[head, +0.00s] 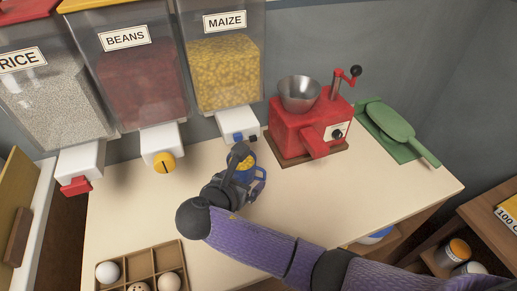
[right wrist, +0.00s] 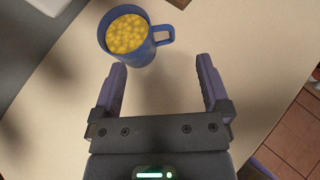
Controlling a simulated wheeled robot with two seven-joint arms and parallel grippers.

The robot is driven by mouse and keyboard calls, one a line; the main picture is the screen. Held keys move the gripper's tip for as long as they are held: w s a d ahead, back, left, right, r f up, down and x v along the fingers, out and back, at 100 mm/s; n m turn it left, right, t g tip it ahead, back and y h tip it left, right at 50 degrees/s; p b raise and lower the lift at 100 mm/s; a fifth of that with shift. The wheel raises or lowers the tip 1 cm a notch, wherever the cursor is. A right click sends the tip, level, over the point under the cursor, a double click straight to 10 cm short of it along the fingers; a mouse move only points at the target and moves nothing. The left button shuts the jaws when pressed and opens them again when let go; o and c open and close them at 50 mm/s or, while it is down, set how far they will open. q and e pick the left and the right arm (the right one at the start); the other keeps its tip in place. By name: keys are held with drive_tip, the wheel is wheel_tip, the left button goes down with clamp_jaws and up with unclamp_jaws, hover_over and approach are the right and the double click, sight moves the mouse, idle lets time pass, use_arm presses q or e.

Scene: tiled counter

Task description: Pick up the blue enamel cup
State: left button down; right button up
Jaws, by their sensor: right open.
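The blue enamel cup (right wrist: 129,55) stands upright on the counter, filled with yellow maize kernels (right wrist: 127,33). In the right wrist view it is at the top, just beyond my fingertips and left of their centre, with its handle (right wrist: 162,36) pointing right. In the head view the cup (head: 243,176) stands in front of the maize dispenser, partly hidden by my right gripper (head: 250,180). My right gripper (right wrist: 161,66) is open, with nothing between its fingers. My left gripper is not in view.
Rice, beans and maize dispensers (head: 222,70) line the back wall. A red grinder (head: 300,130) and a green scoop (head: 390,122) stand at the back right. A wooden egg tray (head: 140,265) sits at the front left. The counter between is mostly clear.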

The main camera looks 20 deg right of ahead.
sight(257, 168)
drive_tip(key=b+x, duration=0.3)
drive_tip(key=x, duration=0.1)
drive_tip(key=b+x, duration=0.3)
drive_tip(key=x, duration=0.2)
drive_tip(key=shift+w+a+f, duration=0.1)
drive_tip(key=shift+w+f, duration=0.2)
drive_tip(key=shift+w, duration=0.1)
drive_tip(key=shift+w+r, duration=0.1)
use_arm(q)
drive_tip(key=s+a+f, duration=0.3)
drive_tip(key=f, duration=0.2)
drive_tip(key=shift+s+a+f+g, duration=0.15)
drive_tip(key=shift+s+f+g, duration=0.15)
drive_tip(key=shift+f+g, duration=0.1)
use_arm(e)
drive_tip(key=shift+r, duration=0.1)
drive_tip(key=shift+c, duration=0.3)
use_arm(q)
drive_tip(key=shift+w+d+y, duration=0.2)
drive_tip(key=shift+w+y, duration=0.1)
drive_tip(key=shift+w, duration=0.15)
use_arm(e)
clamp_jaws()
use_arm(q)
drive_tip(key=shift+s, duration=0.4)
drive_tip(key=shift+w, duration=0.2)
